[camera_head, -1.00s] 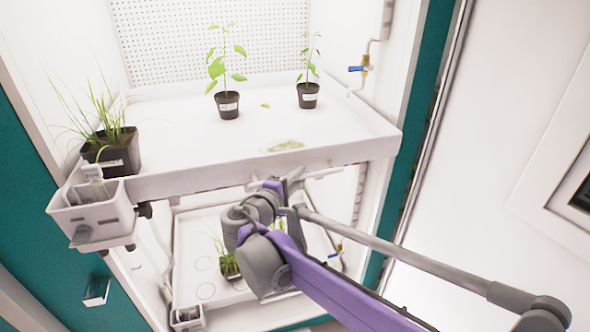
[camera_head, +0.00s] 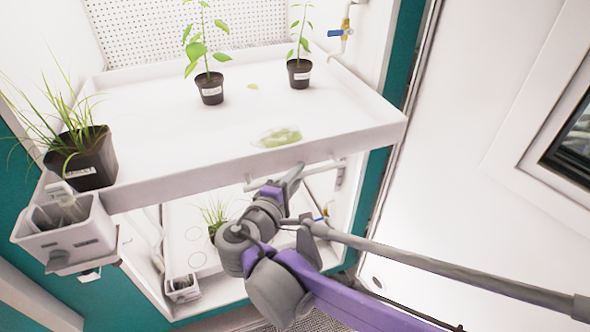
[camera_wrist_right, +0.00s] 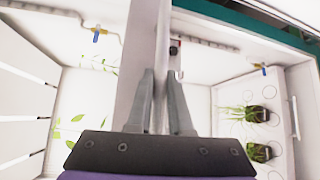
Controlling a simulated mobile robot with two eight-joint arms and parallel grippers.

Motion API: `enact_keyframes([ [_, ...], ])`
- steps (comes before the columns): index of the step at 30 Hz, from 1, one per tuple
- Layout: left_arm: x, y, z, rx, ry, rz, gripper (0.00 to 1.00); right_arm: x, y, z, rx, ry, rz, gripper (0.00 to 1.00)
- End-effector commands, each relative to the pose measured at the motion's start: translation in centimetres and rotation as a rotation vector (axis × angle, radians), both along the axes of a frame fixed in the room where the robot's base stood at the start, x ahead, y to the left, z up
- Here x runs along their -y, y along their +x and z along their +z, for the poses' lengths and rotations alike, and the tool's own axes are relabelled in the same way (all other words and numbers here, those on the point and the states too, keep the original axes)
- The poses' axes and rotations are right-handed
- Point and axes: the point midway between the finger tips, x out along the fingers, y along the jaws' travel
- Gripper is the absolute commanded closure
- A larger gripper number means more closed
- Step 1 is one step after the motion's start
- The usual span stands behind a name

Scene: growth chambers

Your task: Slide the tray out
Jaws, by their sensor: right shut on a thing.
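The white tray (camera_head: 230,115) is the upper one in the chamber and sticks out of the opening towards me. A pale handle bar (camera_head: 322,169) runs under its front edge. My right gripper (camera_head: 292,176) is at this bar. In the right wrist view, the fingers of my right gripper (camera_wrist_right: 162,95) are closed on both sides of the handle bar (camera_wrist_right: 163,40), beside the tray's front wall (camera_wrist_right: 136,60). My left gripper is not in view.
On the tray stand two seedlings in black pots (camera_head: 210,90) (camera_head: 299,73) and a grassy pot (camera_head: 85,160); a green patch (camera_head: 280,136) lies near its front. A white box (camera_head: 65,235) hangs at its left corner. A lower tray (camera_head: 205,285) holds a plant. A white wall (camera_head: 470,120) is at right.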

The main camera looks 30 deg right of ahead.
Motion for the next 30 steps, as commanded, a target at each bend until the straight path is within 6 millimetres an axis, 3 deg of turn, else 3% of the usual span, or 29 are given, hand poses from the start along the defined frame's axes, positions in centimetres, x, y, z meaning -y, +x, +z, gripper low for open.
enact_keyframes([
  [9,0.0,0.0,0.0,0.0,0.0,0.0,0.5,0.0,0.0,0.0,0.0,0.0,0.0,1.0],
  [10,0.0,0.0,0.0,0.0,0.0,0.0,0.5,0.0,0.0,0.0,0.0,0.0,0.0,0.78],
  [15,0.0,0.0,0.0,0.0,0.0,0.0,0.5,0.0,0.0,0.0,0.0,0.0,0.0,0.52],
  [24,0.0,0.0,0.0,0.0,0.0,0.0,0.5,-0.2,-0.1,0.0,0.0,0.0,0.001,0.52],
  [30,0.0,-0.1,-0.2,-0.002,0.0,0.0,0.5,-2.1,-1.2,0.2,-0.001,0.0,0.006,0.52],
])
